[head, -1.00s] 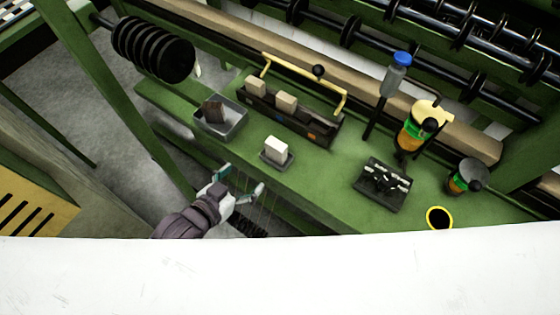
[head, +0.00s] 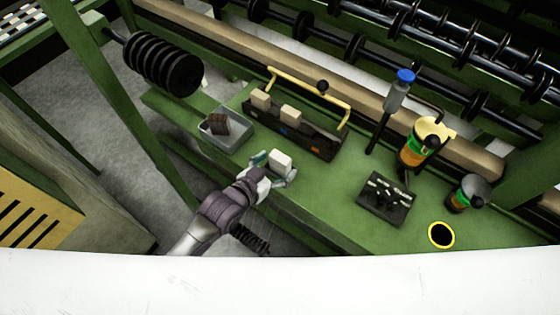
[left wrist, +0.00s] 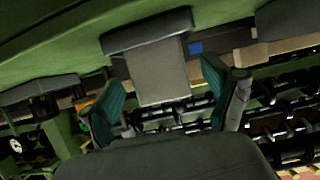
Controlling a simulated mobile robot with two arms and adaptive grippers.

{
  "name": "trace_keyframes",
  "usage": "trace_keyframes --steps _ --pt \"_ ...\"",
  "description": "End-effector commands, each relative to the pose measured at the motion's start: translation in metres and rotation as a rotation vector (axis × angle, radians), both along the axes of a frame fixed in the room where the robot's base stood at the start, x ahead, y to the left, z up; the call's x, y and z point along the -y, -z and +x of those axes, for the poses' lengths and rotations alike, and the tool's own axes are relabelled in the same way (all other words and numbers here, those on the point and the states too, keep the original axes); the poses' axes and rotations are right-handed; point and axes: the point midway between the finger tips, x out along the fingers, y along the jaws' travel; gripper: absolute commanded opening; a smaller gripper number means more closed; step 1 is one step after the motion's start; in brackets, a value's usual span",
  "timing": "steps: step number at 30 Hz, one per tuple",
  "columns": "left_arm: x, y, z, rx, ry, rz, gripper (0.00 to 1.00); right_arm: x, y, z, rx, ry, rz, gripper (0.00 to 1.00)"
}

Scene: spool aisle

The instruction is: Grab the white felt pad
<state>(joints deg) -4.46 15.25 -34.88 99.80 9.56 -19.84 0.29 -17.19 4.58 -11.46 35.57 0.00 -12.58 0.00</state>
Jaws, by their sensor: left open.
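The white felt pad (head: 281,160) is a small pale block standing on a small grey tray on the green bench. It also shows in the left wrist view (left wrist: 158,78), upside down and greyish, with its dark tray (left wrist: 148,33) above it. My left gripper (head: 274,170) is open, with one teal-lined finger on each side of the pad. In the left wrist view the open fingers (left wrist: 165,92) flank the pad with gaps on both sides. The gripper hides part of the tray in the head view. My right gripper is not in view.
A grey bin (head: 226,132) with a brown block stands left of the pad. A dark long tray (head: 310,138) with a yellow handle is behind it. Bench is clear between.

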Motion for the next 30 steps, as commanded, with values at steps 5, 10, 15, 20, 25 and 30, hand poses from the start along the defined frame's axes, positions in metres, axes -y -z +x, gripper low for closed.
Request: trace_keyframes --steps 5,10,15,20,25,30 --pt "0.0108 0.0068 0.0142 0.001 0.001 -0.001 0.88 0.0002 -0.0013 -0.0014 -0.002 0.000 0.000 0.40" --pt "0.0115 0.0077 0.0153 0.001 0.001 0.000 0.88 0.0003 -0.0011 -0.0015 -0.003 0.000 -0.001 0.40" --pt "0.0113 0.0077 0.0150 0.001 0.001 -0.001 0.72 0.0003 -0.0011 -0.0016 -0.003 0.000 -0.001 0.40" --pt "0.0112 0.0077 0.0149 0.001 0.001 -0.001 0.46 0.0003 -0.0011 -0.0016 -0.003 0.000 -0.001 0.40" --pt "0.0111 0.0076 0.0149 0.001 0.001 -0.001 0.25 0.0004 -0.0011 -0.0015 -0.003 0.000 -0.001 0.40" --pt "0.0111 0.0073 0.0150 0.001 0.001 -0.001 0.25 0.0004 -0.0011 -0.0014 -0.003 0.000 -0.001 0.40"
